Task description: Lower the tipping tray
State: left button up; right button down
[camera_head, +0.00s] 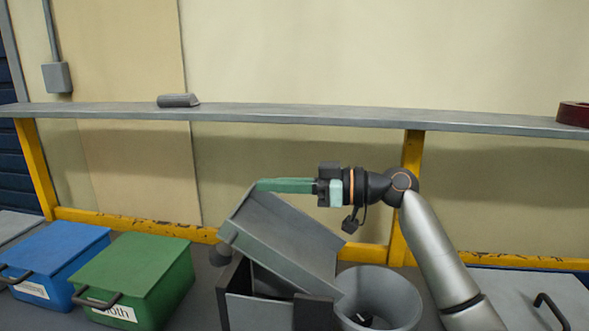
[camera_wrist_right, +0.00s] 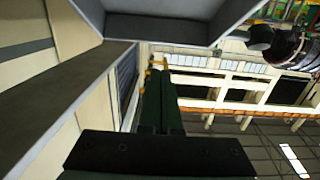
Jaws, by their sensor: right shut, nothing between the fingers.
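The grey tipping tray (camera_head: 285,240) is tilted in the head view, its left end raised and its right end low over a round grey bin (camera_head: 378,300). My right gripper (camera_head: 258,186) comes in from the right with its green fingers shut, level, at the tray's raised upper edge. Whether the fingers touch the tray cannot be told. In the right wrist view the closed fingers (camera_wrist_right: 160,95) point away from the camera, with a grey tray-like surface (camera_wrist_right: 160,28) above them. Nothing shows between the fingers. My left gripper is not in view.
A dark open box-like stand (camera_head: 237,290) is below the tray. A green lidded box (camera_head: 135,265) and a blue lidded box (camera_head: 52,250) stand at the left.

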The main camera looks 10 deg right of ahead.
jog(key=g+h+p, duration=0.1)
jog(key=h, duration=0.1)
send_over(259, 231)
jog(key=a, duration=0.2)
jog(key=f, duration=0.4)
jog(key=shift+w+a+f, duration=0.1)
jog(key=shift+w, duration=0.3)
jog(key=a+f, duration=0.1)
jog(key=f, duration=0.1)
jog(key=w+a+f+h, duration=0.1)
jog(key=f, duration=0.1)
jog(key=a+f+h, duration=0.1)
jog(key=f, duration=0.2)
jog(key=shift+w+a+g, duration=0.25)
jog(key=shift+a+g, duration=0.05)
jog(key=shift+g, duration=0.1)
jog(key=shift+w+a+f, duration=0.1)
jog(key=shift+a+f, duration=0.1)
jog(key=shift+f, duration=0.6)
jog(key=b+v, duration=0.2)
jog(key=v, duration=0.9)
jog(key=shift+d, duration=0.1)
jog(key=shift+s+d+r, duration=0.3)
jog(key=shift+d+r, duration=0.1)
jog(key=shift+d, duration=0.15)
